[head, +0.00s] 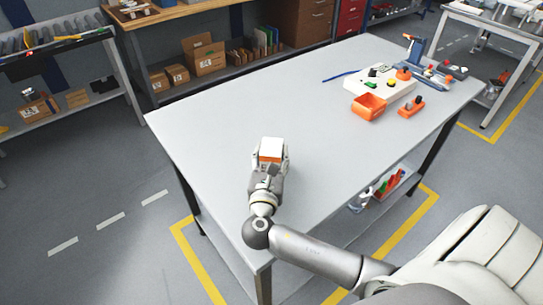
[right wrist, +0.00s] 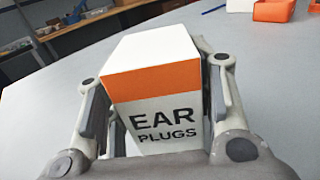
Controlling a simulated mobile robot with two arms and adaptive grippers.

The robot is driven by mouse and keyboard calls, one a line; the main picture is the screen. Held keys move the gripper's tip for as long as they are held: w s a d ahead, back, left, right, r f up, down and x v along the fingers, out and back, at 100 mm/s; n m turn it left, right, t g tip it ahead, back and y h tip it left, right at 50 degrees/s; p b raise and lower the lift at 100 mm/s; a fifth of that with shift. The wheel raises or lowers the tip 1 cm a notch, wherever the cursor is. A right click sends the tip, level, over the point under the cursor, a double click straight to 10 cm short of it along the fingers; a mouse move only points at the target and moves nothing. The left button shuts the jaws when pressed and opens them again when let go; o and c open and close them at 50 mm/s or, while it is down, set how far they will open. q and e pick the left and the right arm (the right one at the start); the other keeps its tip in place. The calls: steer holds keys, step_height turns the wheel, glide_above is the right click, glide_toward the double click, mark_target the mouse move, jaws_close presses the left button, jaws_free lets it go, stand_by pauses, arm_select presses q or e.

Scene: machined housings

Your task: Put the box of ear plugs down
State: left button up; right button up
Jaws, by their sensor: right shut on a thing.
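The box of ear plugs (right wrist: 160,105) is white with an orange band and dark lettering. In the right wrist view it sits upright between the two fingers of my right gripper (right wrist: 160,110), which is shut on it. In the head view the box (head: 271,148) and my right gripper (head: 270,158) are over the near left part of the grey table (head: 215,120). I cannot tell whether the box touches the table top. My left gripper is not in view.
At the table's far right are a white board with small parts (head: 400,88), an orange bin (head: 369,106), an orange block with a dark knob (head: 411,107) and several tools. A blue strip (head: 340,76) lies near the back edge. The table around the box is clear.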

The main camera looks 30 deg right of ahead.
steer(key=shift+f, duration=0.15)
steer(key=o, duration=1)
steer(key=shift+s+a, duration=0.15)
steer(key=v, duration=0.6)
steer(key=b+v, duration=0.1)
steer(key=v, duration=0.4)
steer(key=shift+s+a+r, duration=0.2)
steer(key=shift+s+a, duration=0.05)
